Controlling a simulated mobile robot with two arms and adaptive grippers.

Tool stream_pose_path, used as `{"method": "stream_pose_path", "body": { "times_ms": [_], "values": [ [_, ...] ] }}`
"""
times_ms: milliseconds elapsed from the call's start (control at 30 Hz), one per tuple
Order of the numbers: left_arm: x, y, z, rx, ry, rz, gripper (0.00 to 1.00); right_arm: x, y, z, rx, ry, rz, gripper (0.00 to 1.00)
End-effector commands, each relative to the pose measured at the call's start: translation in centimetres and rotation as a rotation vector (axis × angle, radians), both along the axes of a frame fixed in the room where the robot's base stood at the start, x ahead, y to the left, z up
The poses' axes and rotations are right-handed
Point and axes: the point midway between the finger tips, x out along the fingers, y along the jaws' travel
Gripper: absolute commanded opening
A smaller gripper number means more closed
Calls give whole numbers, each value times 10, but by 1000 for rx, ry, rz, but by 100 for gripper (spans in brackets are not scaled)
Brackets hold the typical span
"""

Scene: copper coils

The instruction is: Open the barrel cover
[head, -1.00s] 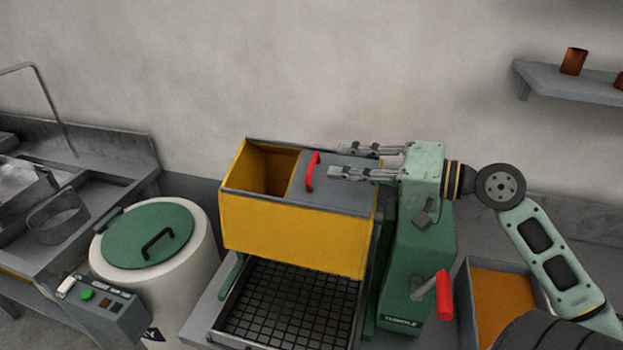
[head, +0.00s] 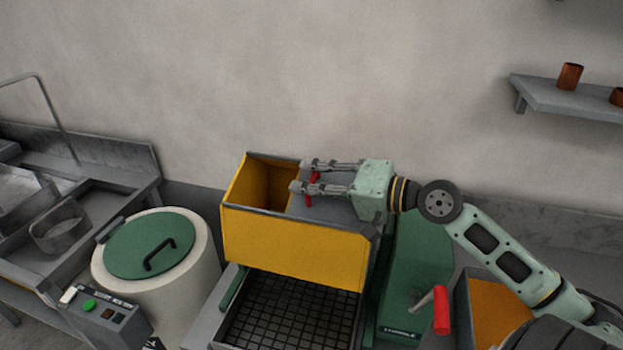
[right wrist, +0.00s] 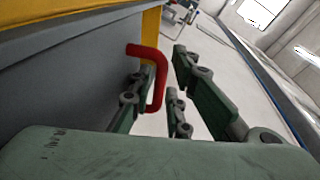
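The white barrel (head: 205,270) stands at the left of the head view. Its round green cover (head: 125,245) lies flat on top, with a black bar handle (head: 160,253). My right gripper (head: 303,176) is over the grey lid (head: 335,210) of a yellow box (head: 290,237), well to the right of the barrel. Its fingers are apart, on either side of the lid's red handle (head: 311,190). In the right wrist view the red handle (right wrist: 158,80) shows between the open fingers, with a gap on one side. My left gripper is not in view.
A black grid tray (head: 285,315) is below the yellow box. A green machine (head: 420,265) with a red-gripped crank (head: 441,310) stands to its right. A control box (head: 105,315) is in front of the barrel. A sink (head: 30,240) is at far left.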

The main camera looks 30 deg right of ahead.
Motion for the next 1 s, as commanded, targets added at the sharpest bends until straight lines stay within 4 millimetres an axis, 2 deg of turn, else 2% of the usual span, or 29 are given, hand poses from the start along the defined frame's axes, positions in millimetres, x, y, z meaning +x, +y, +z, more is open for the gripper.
{"method": "stream_pose_path", "body": {
  "times_ms": [167,400,1000],
  "values": [
    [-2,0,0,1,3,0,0,0,0,0,0,0,0,17],
    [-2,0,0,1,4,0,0,0,0,0,-1,1,1,0],
    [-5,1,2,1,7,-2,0,0,0,0,4,4,1,0]
  ]
}}
